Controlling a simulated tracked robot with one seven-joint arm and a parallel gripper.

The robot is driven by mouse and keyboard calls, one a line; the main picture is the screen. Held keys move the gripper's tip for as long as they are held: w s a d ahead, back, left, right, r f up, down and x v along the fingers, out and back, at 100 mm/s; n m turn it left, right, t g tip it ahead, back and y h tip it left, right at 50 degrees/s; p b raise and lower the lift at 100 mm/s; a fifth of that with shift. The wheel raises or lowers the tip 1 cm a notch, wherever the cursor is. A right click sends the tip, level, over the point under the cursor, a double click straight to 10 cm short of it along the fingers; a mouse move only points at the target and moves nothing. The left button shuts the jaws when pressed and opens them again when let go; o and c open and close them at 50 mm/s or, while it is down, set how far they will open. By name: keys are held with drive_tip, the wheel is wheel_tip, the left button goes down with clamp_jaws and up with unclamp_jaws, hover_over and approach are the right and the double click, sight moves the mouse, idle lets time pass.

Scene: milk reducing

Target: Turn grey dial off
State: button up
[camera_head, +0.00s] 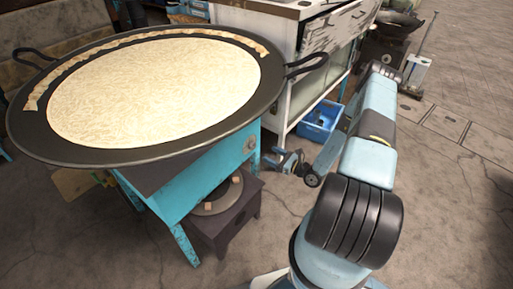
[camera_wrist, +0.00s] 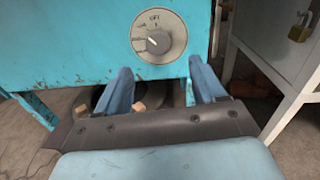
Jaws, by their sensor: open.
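The grey dial (camera_wrist: 159,40) is a dark knob on a pale round plate, fixed to the turquoise stand's panel (camera_wrist: 85,45). The plate has lettering at its top that looks like "OFF". The knob's white mark points to the upper left, off the top lettering. In the head view the dial (camera_head: 249,145) shows small on the right side of the turquoise stand. My gripper (camera_wrist: 161,80) is open and empty, its two blue fingers below and either side of the dial, apart from the knob. In the head view my gripper (camera_head: 284,160) is just right of the stand.
A large pan (camera_head: 180,148) with pale food sits on the stand, with a handle jutting right above my gripper. A low dark burner (camera_head: 225,225) is under it. A white cabinet (camera_head: 262,35) with a blue crate (camera_head: 320,118) stands behind.

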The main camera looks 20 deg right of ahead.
sight(254, 147)
drive_tip(key=x, duration=0.9)
drive_tip(key=shift+w+a, duration=0.1)
drive_tip(key=shift+a, duration=0.1)
drive_tip(key=shift+c, duration=0.2)
